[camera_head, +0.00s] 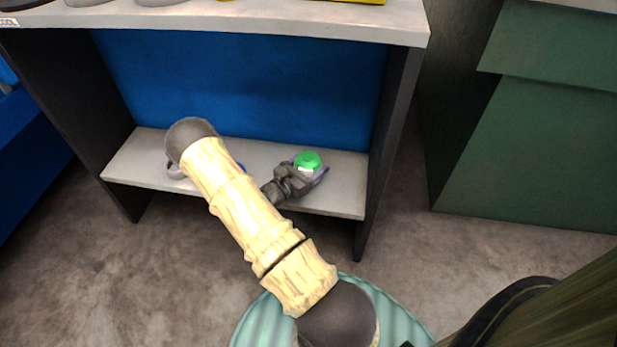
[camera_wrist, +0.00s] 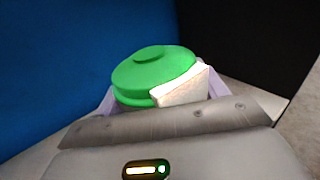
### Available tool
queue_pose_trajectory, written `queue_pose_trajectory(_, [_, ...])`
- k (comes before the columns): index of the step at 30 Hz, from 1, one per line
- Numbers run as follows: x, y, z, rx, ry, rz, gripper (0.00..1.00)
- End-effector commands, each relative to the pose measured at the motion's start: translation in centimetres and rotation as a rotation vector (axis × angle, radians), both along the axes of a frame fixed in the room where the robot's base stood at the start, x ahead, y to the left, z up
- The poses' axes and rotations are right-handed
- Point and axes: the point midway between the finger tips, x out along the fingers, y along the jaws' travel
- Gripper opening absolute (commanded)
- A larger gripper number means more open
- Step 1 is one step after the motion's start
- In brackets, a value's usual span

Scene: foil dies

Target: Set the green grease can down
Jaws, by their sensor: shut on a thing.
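The green grease can (camera_head: 308,160) is round with a lidded top and a pale label. It is over the right part of the lower shelf (camera_head: 345,196). My gripper (camera_head: 312,172) is shut on it from the front, with purple-grey fingers on both sides. In the wrist view the can (camera_wrist: 155,72) sits upright between the fingers (camera_wrist: 158,95), its pale label (camera_wrist: 182,86) facing my gripper. The can's lower part is hidden behind my gripper, so I cannot tell whether it touches the shelf.
The upper shelf (camera_head: 300,22) overhangs above. A blue back panel (camera_head: 290,85) closes the rear, and a dark side panel (camera_head: 392,120) stands to the right. A grey ring-like item (camera_head: 174,170) and a small blue item (camera_head: 240,168) lie left on the lower shelf, partly behind my arm.

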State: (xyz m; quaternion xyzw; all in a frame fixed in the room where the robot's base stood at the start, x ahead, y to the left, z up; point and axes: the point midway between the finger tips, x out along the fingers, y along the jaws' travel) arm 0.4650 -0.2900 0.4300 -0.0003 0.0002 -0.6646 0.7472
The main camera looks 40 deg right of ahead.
Motion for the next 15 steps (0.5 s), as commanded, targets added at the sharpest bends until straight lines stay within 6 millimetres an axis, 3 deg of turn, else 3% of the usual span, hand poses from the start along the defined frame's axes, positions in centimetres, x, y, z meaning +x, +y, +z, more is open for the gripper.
queue_pose_trajectory(6, [0.0,0.0,-0.2,-0.002,0.000,0.000,0.35])
queue_pose_trajectory(15, [0.0,-0.1,-4.7,-0.001,0.000,-0.001,0.35])
